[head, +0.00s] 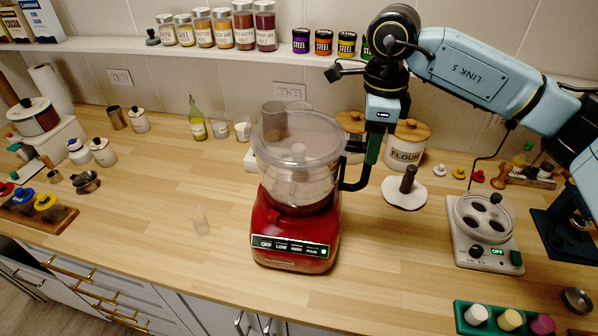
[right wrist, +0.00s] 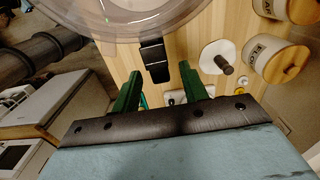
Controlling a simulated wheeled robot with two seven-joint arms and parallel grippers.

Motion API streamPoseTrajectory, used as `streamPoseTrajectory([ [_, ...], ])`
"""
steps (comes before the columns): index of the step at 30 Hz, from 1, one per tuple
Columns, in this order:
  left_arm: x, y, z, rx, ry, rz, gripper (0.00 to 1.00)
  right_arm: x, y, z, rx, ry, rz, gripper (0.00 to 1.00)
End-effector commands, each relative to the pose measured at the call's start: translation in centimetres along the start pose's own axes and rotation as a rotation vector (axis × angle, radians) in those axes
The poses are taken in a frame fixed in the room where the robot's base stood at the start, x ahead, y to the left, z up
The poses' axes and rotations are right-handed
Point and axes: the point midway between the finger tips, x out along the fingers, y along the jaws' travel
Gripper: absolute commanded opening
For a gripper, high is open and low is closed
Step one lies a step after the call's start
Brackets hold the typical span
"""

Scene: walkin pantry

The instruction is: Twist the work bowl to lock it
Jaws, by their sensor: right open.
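The clear work bowl (head: 297,185) sits on the red food processor base (head: 290,238) in the middle of the counter. Its lid (head: 300,140) with a feed tube is on top. The bowl's black handle (head: 356,182) sticks out to the right. My right gripper (head: 371,158) points down at the handle from above. In the right wrist view, the open green fingers (right wrist: 158,70) stand on either side of the black handle (right wrist: 153,58), with gaps visible. Whether the bowl is locked on the base cannot be told. My left gripper is not in view.
A white disc with a dark stem (head: 405,190) and the flour canister (head: 407,145) stand close to the right of the handle. A white appliance (head: 482,232) is further right. The front counter is mostly clear.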

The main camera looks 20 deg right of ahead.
Motion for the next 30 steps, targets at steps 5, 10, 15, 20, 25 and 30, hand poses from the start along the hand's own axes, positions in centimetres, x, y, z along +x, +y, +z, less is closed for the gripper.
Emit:
streamPoseTrajectory([
  [5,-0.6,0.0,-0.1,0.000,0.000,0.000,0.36,-1.0,0.0,0.0,0.000,-0.001,0.000,0.43],
  [10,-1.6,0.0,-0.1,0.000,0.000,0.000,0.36,-2.4,0.0,0.0,0.000,-0.001,0.000,0.43],
  [15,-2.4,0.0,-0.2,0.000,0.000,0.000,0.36,-3.8,0.0,0.0,0.000,0.000,0.000,0.43],
  [20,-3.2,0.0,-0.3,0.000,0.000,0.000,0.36,-5.0,0.0,0.0,0.000,-0.001,0.000,0.43],
  [25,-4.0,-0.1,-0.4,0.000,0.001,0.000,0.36,-6.4,0.0,0.0,0.000,-0.001,-0.001,0.43],
  [30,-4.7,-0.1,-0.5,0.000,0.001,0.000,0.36,-7.5,0.0,0.0,0.000,0.000,-0.001,0.43],
])
